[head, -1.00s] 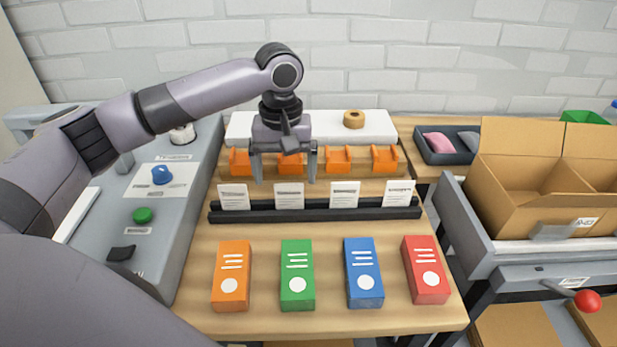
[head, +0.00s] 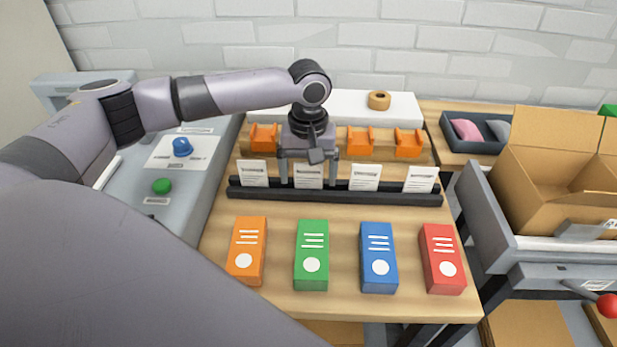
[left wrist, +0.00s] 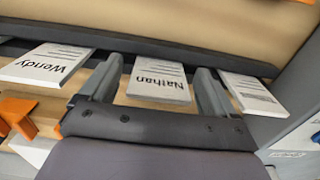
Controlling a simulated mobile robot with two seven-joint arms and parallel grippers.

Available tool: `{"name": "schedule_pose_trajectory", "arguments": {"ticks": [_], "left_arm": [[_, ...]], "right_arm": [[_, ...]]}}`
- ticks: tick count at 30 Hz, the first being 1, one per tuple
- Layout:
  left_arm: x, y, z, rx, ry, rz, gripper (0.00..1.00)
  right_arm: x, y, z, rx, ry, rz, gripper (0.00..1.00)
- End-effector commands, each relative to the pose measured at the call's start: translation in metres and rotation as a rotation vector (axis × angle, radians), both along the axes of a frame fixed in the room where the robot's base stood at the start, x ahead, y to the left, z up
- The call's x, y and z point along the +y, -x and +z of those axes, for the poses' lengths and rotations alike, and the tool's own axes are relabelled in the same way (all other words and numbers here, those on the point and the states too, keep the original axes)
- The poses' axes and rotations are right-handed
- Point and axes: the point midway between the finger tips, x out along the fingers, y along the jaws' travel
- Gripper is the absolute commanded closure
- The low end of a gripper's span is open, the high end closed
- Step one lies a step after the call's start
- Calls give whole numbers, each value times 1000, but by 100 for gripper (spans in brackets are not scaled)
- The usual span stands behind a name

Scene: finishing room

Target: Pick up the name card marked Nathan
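The name card marked Nathan (left wrist: 158,82) stands in a slot of the long dark rack (head: 390,196). In the head view it is the second white card from the left (head: 308,177). My left gripper (head: 309,183) is open, with one finger on each side of this card. In the left wrist view the fingers (left wrist: 157,72) flank the card, with a visible gap on both sides. The card marked Wendy (left wrist: 47,63) stands beside it. A third card (left wrist: 253,95) is on the other side, its name unreadable. My right gripper is not in view.
Orange (head: 247,250), green (head: 311,255), blue (head: 378,258) and red (head: 442,258) boxes lie in front of the rack. Orange holders (head: 360,141) stand behind it. A grey machine (head: 190,205) is at left, an open cardboard box (head: 550,185) at right.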

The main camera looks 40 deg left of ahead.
Motion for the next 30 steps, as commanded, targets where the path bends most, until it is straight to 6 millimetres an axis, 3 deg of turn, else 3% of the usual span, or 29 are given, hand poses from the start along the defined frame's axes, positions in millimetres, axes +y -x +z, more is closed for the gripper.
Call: {"name": "schedule_pose_trajectory", "arguments": {"ticks": [1, 3, 5, 14, 20, 26, 30], "left_arm": [[0, 0, 0, 0, 0, 0, 28], [0, 0, 0, 0, 0, 0, 51], [0, 0, 0, 0, 0, 0, 68], [0, 0, 1, 0, 0, 0, 67], [0, 0, 14, -1, 2, 0, 67], [-1, -1, 51, -4, 2, 0, 67], [-1, -1, 92, -5, 3, -1, 67]], "right_arm": [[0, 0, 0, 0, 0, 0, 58], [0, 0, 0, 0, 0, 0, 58], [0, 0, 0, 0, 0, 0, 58], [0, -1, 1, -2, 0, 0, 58], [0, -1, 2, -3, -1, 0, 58], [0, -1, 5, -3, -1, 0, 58], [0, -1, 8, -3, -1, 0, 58]]}}
